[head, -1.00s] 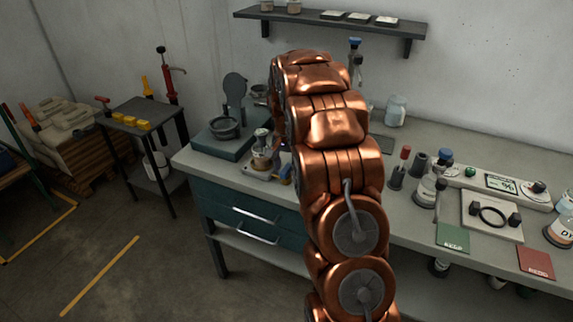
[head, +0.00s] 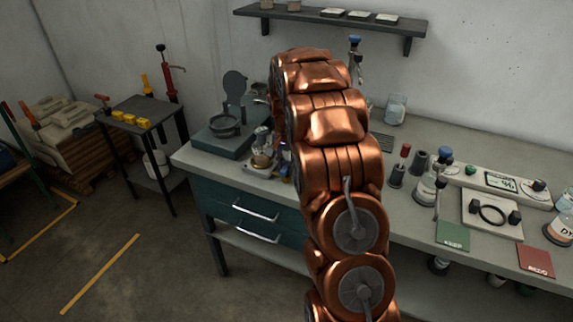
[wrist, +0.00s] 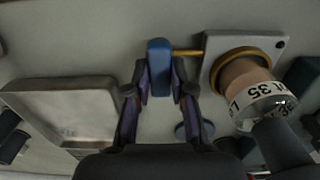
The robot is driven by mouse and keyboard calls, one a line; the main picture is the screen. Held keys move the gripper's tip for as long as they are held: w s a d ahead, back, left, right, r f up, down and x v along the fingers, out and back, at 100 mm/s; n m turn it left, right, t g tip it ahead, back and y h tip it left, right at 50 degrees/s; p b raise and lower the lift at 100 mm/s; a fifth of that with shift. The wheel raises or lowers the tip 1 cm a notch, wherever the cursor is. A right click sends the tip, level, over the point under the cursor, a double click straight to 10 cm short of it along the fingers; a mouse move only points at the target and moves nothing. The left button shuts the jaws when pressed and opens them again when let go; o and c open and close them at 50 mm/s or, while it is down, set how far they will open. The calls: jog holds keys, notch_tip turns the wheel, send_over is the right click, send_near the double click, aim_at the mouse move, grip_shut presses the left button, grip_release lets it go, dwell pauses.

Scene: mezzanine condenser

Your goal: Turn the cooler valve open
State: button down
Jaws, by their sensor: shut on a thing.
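In the wrist view, the cooler valve's blue handle (wrist: 159,66) sits between the two fingers of my gripper (wrist: 159,88), which is shut on it. A thin brass stem (wrist: 188,52) runs from the handle to the grey cooler base (wrist: 215,48). A tan-topped vessel (wrist: 245,80) with a label reading 35 sits in a brass ring on that base. In the head view, the cooler with its vessel (head: 262,152) stands on the bench just left of my copper arm. The arm hides the handle and most of my gripper there.
A metal tray (wrist: 65,105) lies left of the gripper in the wrist view. In the head view, a teal device with a round bowl (head: 224,124) stands behind and left of the cooler. Flasks and a control strip (head: 500,182) occupy the bench's right side. A shelf (head: 330,16) hangs above.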

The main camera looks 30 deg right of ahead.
jog(key=shift+f+b, duration=0.1)
jog(key=shift+b, duration=0.2)
jog(key=shift+f+n+b, duration=0.15)
jog(key=shift+n+b, duration=0.85)
jog(key=shift+n, duration=0.1)
jog(key=n+b, duration=0.3)
jog(key=n, duration=0.1)
jog(key=shift+n+b, duration=0.3)
jog(key=n+b, duration=0.1)
jog(key=n, duration=0.2)
jog(key=shift+b, duration=0.3)
jog(key=shift+r+n+b, duration=0.25)
jog(key=shift+n+b, duration=0.15)
jog(key=shift+n, duration=1.3)
jog(key=c, duration=1)
grip_release()
